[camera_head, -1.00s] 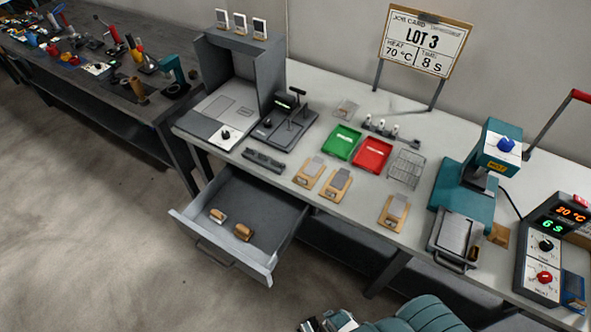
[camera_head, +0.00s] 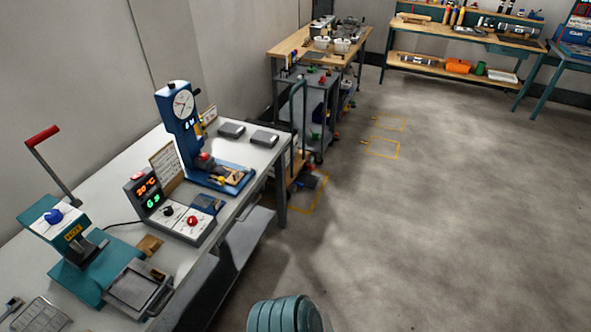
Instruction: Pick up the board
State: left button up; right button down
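I cannot tell for sure which thing is the board. A small flat brown piece (camera_head: 150,244) lies on the white bench (camera_head: 115,236), between the teal press (camera_head: 75,250) and the control box. A sheet-like panel with writing (camera_head: 166,165) leans behind the control box. Neither of my grippers shows; only a teal ribbed part of my own arm is at the bottom edge.
The control box (camera_head: 172,210) shows 20 °C and 6 s. A blue gauge press (camera_head: 183,125) and two dark grey blocks (camera_head: 231,129) stand beyond it. A grey cart (camera_head: 318,100) and wooden benches (camera_head: 460,40) are at the back. Floor at right is clear.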

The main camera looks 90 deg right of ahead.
aim_at(231, 176)
jog(key=z, duration=2.4)
jog(key=u, duration=1)
jog(key=i+l+u, duration=0.15)
jog(key=l+u, duration=0.7)
jog(key=l, duration=0.2)
jog(key=l+u, duration=0.4)
jog(key=l, duration=0.15)
jog(key=k+l+u, duration=0.1)
jog(key=l+u, duration=0.3)
jog(key=l, duration=0.15)
